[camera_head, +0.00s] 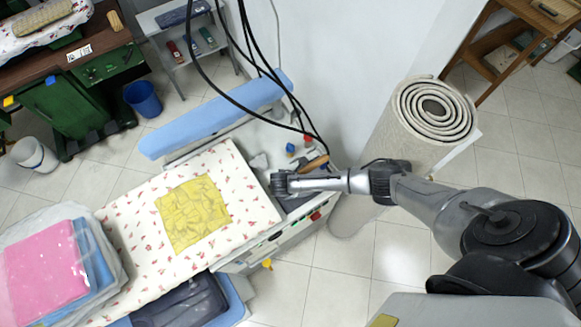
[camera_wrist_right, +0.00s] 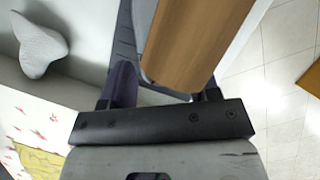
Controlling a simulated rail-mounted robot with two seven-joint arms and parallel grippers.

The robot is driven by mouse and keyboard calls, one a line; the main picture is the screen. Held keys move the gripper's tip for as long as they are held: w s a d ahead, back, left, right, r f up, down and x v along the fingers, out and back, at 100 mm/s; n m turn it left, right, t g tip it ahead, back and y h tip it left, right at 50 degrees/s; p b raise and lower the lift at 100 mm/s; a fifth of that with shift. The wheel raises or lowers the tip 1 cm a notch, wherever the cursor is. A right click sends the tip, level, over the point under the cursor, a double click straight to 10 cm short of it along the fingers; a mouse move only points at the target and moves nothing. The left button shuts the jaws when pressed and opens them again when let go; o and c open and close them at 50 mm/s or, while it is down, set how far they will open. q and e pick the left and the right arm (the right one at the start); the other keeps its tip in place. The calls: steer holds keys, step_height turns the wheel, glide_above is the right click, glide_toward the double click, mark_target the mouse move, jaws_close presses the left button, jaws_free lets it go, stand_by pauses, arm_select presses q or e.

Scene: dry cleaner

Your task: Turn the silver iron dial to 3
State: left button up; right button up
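The iron's brown wooden handle (camera_head: 315,163) lies at the right end of the ironing table, just beyond my right gripper (camera_head: 279,184). In the right wrist view the handle (camera_wrist_right: 190,40) is large and close, with a grey strip of the iron (camera_wrist_right: 145,20) along its left side. The short black fingers of my right gripper (camera_wrist_right: 160,95) stand wide apart. The handle lies ahead of them, nearer the right finger; I cannot tell if they touch. The dial and its numbers cannot be made out. My left gripper is out of view.
The ironing table (camera_head: 255,200) carries a yellow cloth (camera_head: 192,212). A blue sleeve board (camera_head: 215,115) stands behind. Black hoses (camera_head: 270,70) hang down near the iron. A rolled carpet (camera_head: 395,130) stands close on the right. A grey lump (camera_wrist_right: 42,45) shows in the wrist view.

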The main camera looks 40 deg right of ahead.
steer(key=c, duration=0.9)
steer(key=shift+o, duration=0.2)
steer(key=shift+m, duration=0.3)
steer(key=shift+r+m+g+p, duration=0.1)
steer(key=shift+m+g+p, duration=0.2)
steer(key=shift+m+p, duration=0.15)
steer(key=m+g, duration=0.1)
steer(key=m, duration=0.1)
steer(key=shift+a+m+p, duration=0.1)
steer(key=shift+m+p, duration=0.25)
steer(key=shift+p, duration=0.05)
steer(key=m+g, duration=0.1)
steer(key=m, duration=0.2)
steer(key=shift+w, duration=0.1)
steer(key=shift+m+g+y+p, duration=0.35)
steer(key=shift+m+g, duration=0.15)
steer(key=shift+m, duration=1.2)
